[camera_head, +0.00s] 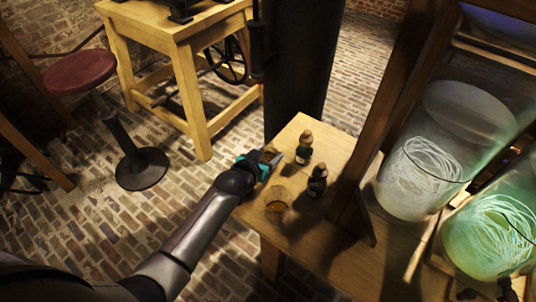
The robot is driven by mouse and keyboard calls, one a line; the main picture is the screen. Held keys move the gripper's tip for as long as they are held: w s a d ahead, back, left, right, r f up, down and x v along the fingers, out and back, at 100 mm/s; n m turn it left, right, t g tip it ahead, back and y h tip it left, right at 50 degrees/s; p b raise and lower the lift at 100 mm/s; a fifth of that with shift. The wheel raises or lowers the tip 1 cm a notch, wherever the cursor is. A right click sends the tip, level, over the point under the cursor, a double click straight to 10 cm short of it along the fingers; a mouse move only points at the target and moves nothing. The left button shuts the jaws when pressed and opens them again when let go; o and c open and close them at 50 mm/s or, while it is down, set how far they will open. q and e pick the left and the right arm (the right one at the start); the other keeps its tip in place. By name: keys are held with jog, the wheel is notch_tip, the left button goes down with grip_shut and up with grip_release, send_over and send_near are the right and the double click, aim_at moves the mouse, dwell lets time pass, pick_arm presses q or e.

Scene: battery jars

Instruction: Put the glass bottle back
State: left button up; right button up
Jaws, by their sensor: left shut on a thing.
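My left gripper (267,164), with teal parts at its fingers, reaches in from the left to the near left edge of the small wooden table. It is shut on a small brownish thing (268,152), apparently a glass bottle, which the fingers mostly hide. I cannot tell whether this bottle touches the table. Just right of the fingertips stands a dark bottle with a light label and brown stopper (304,149). A second dark stoppered bottle (317,181) stands nearer and further right. Both are upright.
A small amber round vessel (277,199) sits on the wooden table (257,217) below the gripper. Large glass jars with pale coils (422,165) and green-lit coils (492,235) stand at right behind a wooden post. A red stool (80,72) and a workbench stand left.

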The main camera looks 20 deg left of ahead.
pick_arm(q)
jog(key=shift+f, duration=0.1)
jog(key=o, duration=1.5)
jog(key=shift+c, duration=0.2)
pick_arm(e)
jog(key=shift+s+a+f, duration=0.1)
jog(key=shift+s, duration=0.2)
pick_arm(q)
jog(key=shift+r, duration=0.25)
jog(key=p+v, duration=0.4)
jog(key=v, duration=0.6)
jog(key=shift+s, duration=0.4)
jog(key=shift+s+a+r+p, duration=0.15)
jog(key=shift+s+r+p, duration=0.15)
jog(key=shift+s+p, duration=0.1)
jog(key=shift+s, duration=0.1)
pick_arm(e)
jog(key=shift+g, duration=0.4)
jog(key=s+r, duration=0.1)
jog(key=a+r, duration=0.1)
jog(key=r, duration=0.1)
jog(key=s+a+r, duration=0.1)
jog(key=shift+s+r, duration=0.3)
jog(key=shift+r, duration=0.05)
jog(key=shift+d, duration=0.1)
